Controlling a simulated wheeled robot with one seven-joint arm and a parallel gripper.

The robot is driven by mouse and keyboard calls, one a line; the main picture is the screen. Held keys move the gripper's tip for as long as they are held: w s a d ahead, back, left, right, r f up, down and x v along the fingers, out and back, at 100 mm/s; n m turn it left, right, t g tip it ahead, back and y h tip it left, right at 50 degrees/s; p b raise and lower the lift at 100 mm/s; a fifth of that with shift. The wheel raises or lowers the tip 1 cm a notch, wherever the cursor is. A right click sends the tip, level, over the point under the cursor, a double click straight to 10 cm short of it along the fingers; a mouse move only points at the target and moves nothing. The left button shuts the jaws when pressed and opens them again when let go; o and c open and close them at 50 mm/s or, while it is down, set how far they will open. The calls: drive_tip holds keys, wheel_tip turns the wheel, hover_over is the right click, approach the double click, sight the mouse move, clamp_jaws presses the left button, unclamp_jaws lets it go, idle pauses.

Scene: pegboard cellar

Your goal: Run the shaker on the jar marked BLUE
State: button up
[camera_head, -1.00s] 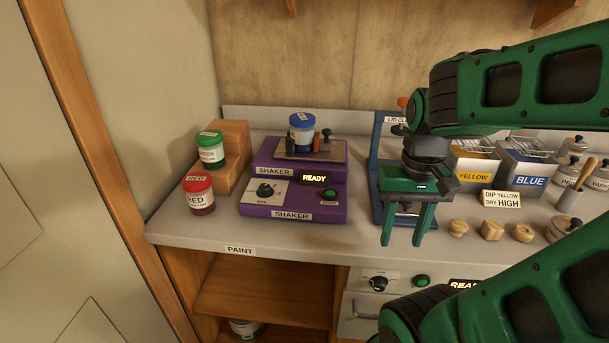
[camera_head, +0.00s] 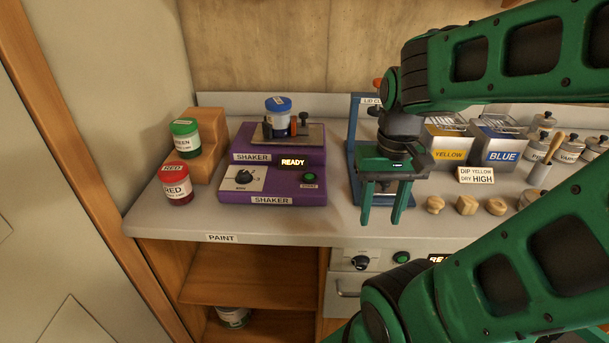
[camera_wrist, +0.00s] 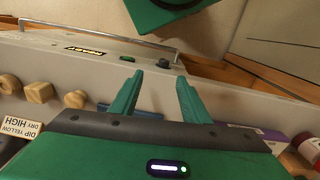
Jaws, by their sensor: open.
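The purple shaker (camera_head: 228,196) stands on the counter, left of my gripper. A jar with a blue lid (camera_head: 278,104) sits upright on its top plate, beside a clamp with dark and orange parts; its label is too small to read. The shaker's display (camera_head: 293,162) reads READY. A dark dial (camera_head: 244,177) and a green button (camera_head: 309,177) are on its front. My gripper (camera_head: 382,217) is open and empty, pointing down over the counter to the right of the shaker, in front of the blue lid-closer stand (camera_head: 352,150). In the wrist view its fingers (camera_wrist: 158,95) are apart with nothing between them.
A green-lidded jar (camera_head: 186,139) stands on a wooden step (camera_head: 212,140), with a red jar (camera_head: 175,183) in front. YELLOW (camera_head: 449,155) and BLUE (camera_head: 501,156) tins and several wooden pieces (camera_head: 467,204) are at right. Counter between shaker and gripper is narrow.

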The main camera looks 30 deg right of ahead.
clamp_jaws()
idle(1.9)
